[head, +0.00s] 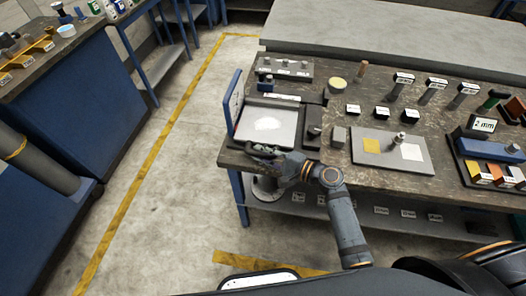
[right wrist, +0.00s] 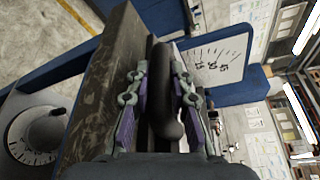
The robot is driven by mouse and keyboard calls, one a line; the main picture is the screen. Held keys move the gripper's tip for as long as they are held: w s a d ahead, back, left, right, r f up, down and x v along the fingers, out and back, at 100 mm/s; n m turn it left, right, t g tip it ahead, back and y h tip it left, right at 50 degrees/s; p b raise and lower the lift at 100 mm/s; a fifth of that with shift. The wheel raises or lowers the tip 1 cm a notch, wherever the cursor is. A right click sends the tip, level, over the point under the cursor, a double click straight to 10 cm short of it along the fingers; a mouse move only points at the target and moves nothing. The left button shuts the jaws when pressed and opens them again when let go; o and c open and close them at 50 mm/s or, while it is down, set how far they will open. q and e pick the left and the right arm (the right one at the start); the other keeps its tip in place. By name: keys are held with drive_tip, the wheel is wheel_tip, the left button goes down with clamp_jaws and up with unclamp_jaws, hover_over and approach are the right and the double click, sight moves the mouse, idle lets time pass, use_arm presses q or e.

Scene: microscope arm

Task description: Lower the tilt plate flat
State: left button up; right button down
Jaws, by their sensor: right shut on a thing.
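The tilt plate (head: 285,122) is a light grey square plate with a white patch, at the front left corner of the workbench. It looks low and near level in the head view, but I cannot tell its exact angle. A blue upright scale plate (head: 233,104) stands at its left; its white face with angle marks (right wrist: 218,62) shows in the right wrist view. My right gripper (head: 262,150) is at the plate's front edge, shut on a dark rounded handle (right wrist: 165,92), with a finger on each side (right wrist: 160,100). My left gripper is out of view.
A knob with a dial (right wrist: 38,132) shows in the right wrist view. Right of the plate are a grey board with coloured squares (head: 414,168), small black labelled blocks (head: 382,111) and posts (head: 433,87). A labelled rack (head: 286,69) stands behind. Floor left of the bench is clear.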

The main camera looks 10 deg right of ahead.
drive_tip(key=shift+s+f, duration=0.1)
drive_tip(key=shift+f, duration=0.2)
drive_tip(key=c, duration=1.2)
unclamp_jaws()
drive_tip(key=shift+r, duration=0.1)
